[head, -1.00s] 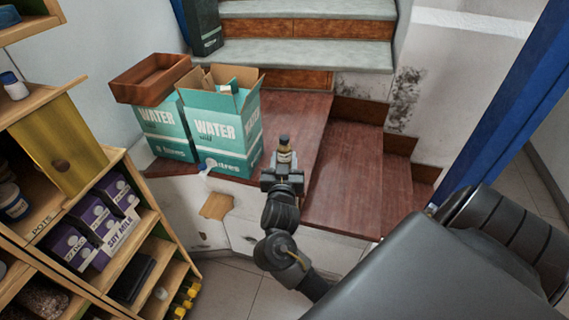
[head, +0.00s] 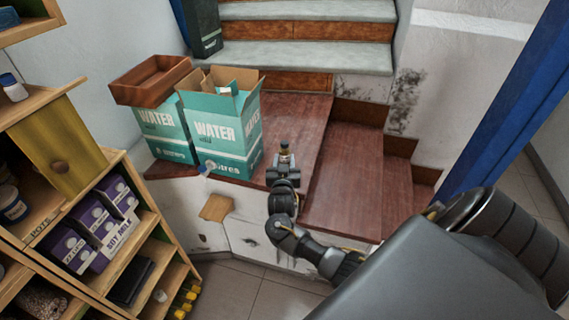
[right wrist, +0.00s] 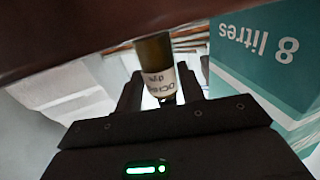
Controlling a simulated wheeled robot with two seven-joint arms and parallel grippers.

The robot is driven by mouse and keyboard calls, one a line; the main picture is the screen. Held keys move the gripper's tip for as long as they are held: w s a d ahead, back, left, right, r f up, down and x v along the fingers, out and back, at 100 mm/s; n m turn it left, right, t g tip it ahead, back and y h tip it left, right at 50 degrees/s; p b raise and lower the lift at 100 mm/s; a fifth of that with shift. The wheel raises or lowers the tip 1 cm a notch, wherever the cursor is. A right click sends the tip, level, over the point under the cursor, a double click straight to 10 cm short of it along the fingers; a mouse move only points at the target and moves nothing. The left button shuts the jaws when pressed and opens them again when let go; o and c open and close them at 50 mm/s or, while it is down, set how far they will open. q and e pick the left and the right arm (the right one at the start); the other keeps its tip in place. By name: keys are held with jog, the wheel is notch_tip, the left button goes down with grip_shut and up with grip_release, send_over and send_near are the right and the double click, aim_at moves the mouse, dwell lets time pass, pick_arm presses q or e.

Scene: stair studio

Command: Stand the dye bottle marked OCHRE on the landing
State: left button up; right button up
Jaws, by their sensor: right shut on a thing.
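My right gripper (head: 284,172) is shut on a small dark bottle (head: 284,155) with an orange-brown part and a dark cap. In the right wrist view the bottle (right wrist: 157,75) has a pale label reading OCHRE dye, upside down in that turned picture. It is held upright over the red-brown wooden landing (head: 303,118), near its front edge, right of the water boxes. Its base is close to the landing's surface (right wrist: 60,30); I cannot tell whether they touch. The gripper hides the lower bottle in the head view. My left gripper is out of view.
A teal water carton (head: 222,140) with open flaps stands close left of the bottle; another carton (head: 165,130) carries a brown tray (head: 150,80). Wooden steps (head: 345,180) lie to the right. Shelves (head: 130,235) stand at left. The landing behind the bottle is clear.

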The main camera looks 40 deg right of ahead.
jog(key=shift+f, duration=0.6)
jog(key=shift+f, duration=0.25)
jog(key=o, duration=1.1)
jog(key=shift+c, duration=0.2)
jog(key=shift+r, duration=0.1)
jog(key=shift+r, duration=0.1)
jog(key=v, duration=1.2)
jog(key=shift+b, duration=0.35)
